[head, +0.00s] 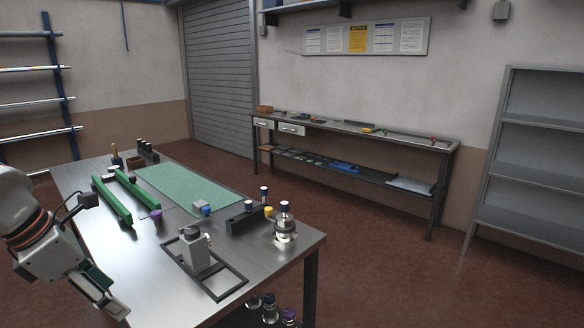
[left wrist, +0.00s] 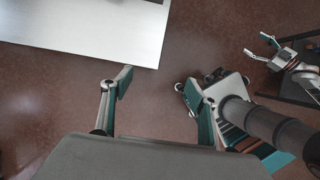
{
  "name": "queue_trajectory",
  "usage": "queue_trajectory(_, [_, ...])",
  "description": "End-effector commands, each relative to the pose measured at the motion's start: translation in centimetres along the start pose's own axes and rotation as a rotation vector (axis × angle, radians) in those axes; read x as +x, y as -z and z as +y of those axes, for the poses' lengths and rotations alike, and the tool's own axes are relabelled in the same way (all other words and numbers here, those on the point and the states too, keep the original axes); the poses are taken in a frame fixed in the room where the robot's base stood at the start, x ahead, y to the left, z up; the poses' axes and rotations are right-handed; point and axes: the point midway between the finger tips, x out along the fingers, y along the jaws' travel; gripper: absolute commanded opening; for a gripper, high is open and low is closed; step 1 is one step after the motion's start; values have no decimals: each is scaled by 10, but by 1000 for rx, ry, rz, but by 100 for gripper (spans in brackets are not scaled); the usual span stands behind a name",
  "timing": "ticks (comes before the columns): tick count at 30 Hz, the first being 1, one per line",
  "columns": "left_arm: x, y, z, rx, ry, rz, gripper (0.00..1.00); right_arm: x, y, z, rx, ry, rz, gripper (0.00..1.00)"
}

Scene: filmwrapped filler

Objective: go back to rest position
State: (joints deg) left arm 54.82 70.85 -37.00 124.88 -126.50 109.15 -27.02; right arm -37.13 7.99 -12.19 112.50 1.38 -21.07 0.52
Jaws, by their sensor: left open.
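My left gripper (head: 106,293) is at the lower left of the head view, by the near-left edge of the steel worktable (head: 150,270). In the left wrist view, the left gripper (left wrist: 158,88) has its two teal-padded fingers spread apart with nothing between them, over the red-brown floor. The worktable's corner (left wrist: 100,35) shows beyond them at the upper left. My right gripper (left wrist: 258,46) shows at the upper right of the left wrist view, with its fingers apart and nothing seen between them. It is not in the head view.
A long bench (head: 350,133) and grey shelves (head: 535,165) stand behind, with clear floor between.

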Motion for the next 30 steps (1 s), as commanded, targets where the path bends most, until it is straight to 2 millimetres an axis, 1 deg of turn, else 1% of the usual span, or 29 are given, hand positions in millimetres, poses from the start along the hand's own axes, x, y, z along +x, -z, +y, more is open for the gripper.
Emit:
queue_trajectory(3, [25,-12,-31,20,123,-40,59,-1,-2,-1,1,1,-3,72])
queue_trajectory(5, [36,-20,-50,26,197,-69,59,-2,-3,-2,2,2,-6,72])
queue_trajectory(8, [54,-34,-85,21,334,-127,59,-1,-2,-1,1,1,-3,72])
queue_trajectory(10, [64,-44,-113,2,445,-177,59,2,3,1,-1,-2,5,72])
queue_trajectory(11, [67,-49,-125,-11,496,-200,59,2,4,2,-1,-3,8,72])
queue_trajectory(12, [71,-57,-142,-33,568,-236,59,3,6,3,-2,-4,10,72])
queue_trajectory(14, [75,-69,-168,-84,688,-295,59,2,6,2,-1,-3,10,72])
queue_trajectory(15, [76,-78,-184,-130,772,-339,59,2,4,2,-1,-3,8,72])
queue_trajectory(18, [72,-101,-215,-290,979,-454,59,0,0,0,0,-1,1,72])
queue_trajectory(19, [71,-108,-220,-348,1037,-488,59,0,-1,0,0,0,-1,72])
queue_trajectory(20, [69,-115,-224,-411,1092,-522,59,0,-1,0,0,0,-2,72])
queue_trajectory(22, [67,-128,-225,-577,1210,-597,59,0,-2,0,0,0,-3,72])
queue_trajectory(23, [68,-133,-222,-654,1255,-627,59,0,-2,0,0,0,-3,72])
queue_trajectory(25, [73,-141,-211,-853,1347,-692,59,0,-2,0,0,0,-4,72])
queue_trajectory(26, [77,-143,-204,-945,1379,-718,59,0,-2,0,0,0,-4,72])
queue_trajectory(28, [94,-141,-184,-1175,1439,-768,59,0,-2,0,0,0,-4,72])
queue_trajectory(29, [103,-138,-175,-1279,1457,-786,59,0,-3,0,0,0,-4,72])
queue_trajectory(30, [118,-132,-162,-1421,1473,-807,59,0,-3,0,0,0,-5,72])
